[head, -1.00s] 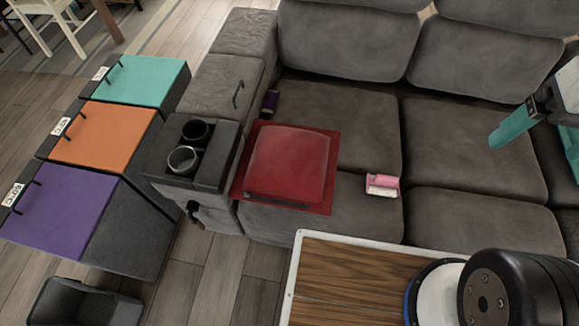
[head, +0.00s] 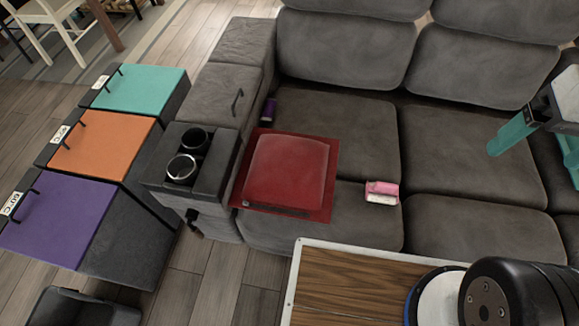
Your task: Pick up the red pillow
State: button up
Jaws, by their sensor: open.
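The red pillow (head: 287,172) lies flat on the left seat of the grey sofa, against the left armrest. It has a flat red border, and a dark strip runs along its near edge. My gripper (head: 543,145) is at the right edge of the head view, with teal fingers spread apart and nothing seen between them. It is well to the right of the pillow, apart from it, above the right part of the sofa. Part of the gripper is cut off by the picture edge.
A pink-and-white item (head: 382,192) lies right of the pillow; a purple item (head: 269,110) is behind it. The left armrest holds a cup holder console (head: 210,172). Purple, orange and teal lidded boxes (head: 55,222) stand left. My wood-topped base fills the lower right.

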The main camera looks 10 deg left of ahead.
aim_at(288, 175)
jog(key=u, duration=0.05)
jog(key=k, duration=0.5)
jog(key=z, duration=2.25)
jog(key=k, duration=1.3)
jog(key=u, duration=1.15)
